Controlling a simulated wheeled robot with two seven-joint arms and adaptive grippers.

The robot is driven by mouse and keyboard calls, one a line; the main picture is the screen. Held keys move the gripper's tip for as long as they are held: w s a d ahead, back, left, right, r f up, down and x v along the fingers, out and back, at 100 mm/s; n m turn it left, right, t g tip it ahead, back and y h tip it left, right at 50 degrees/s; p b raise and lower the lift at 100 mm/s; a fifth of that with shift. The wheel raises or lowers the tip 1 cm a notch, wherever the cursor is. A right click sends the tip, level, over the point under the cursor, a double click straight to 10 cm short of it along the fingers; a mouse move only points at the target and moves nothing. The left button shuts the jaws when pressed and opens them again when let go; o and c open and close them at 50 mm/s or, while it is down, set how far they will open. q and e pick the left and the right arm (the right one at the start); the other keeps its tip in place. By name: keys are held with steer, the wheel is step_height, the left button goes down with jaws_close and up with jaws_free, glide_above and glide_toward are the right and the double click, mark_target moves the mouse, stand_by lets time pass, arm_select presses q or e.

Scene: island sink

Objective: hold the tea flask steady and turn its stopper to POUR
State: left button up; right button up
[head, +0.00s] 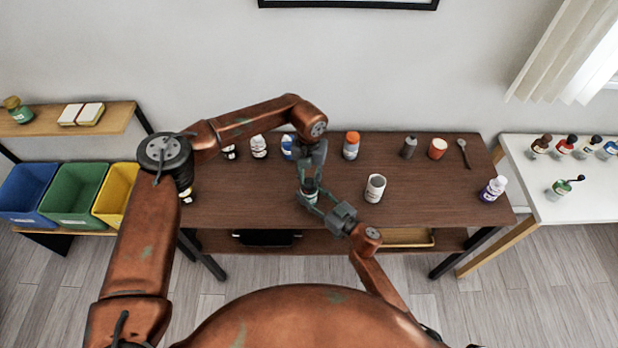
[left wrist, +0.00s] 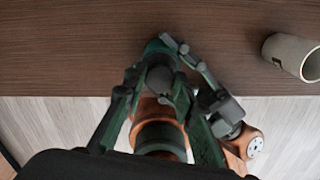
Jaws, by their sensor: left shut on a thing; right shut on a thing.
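The tea flask (head: 309,187) stands upright near the front middle of the table, small and dark teal in the head view, mostly covered by my grippers. My left gripper (head: 311,173) comes down from above and is shut on the flask's top, where the stopper is. My right gripper (head: 314,199) reaches in from the front right and is shut on the flask's body. In the left wrist view the left fingers (left wrist: 158,82) close in around a dark round top. The stopper's marking cannot be read.
A pale mug (head: 375,189) stands right of the flask; it also shows in the left wrist view (left wrist: 292,56). Several bottles line the table's back, including an orange-capped one (head: 351,146). A purple bottle (head: 492,190) stands at the right end.

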mark_target(309, 180)
arm_select(q)
steer(key=m, duration=0.6)
steer(key=shift+m, duration=0.3)
steer(key=m, duration=0.6)
steer(key=shift+m, duration=0.3)
steer(key=o, duration=1.2)
steer(key=shift+c, duration=0.2)
step_height(309, 180, up, 12)
arm_select(e)
steer(key=o, duration=1.3)
